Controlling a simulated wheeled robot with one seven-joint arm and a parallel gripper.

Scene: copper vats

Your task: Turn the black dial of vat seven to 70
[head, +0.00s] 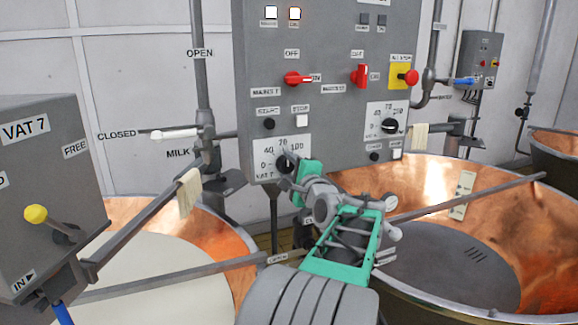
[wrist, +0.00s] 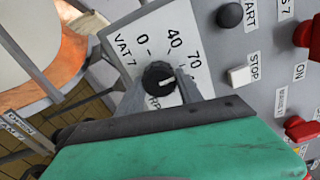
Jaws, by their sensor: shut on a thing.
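The black dial of vat seven (head: 283,162) sits at the lower left of the grey control panel, on a white scale plate (wrist: 124,66) marked VAT 7. In the wrist view, the dial (wrist: 158,73) stands between the two fingers of my gripper (wrist: 160,88), which are shut on its sides. The numbers 0, 40 and 70 show beside it; the 100 is mostly hidden by a finger. A pale pointer mark shows on the dial's lower right, but I cannot tell its exact reading. In the head view, my gripper (head: 289,171) covers part of the dial.
A red switch (head: 298,79), a black start button (head: 269,124) and a white stop button (head: 302,120) are above the dial. A second black dial (head: 390,126) is to the right. Copper vats stand below on both sides, with a metal bar (head: 470,196) across the right one.

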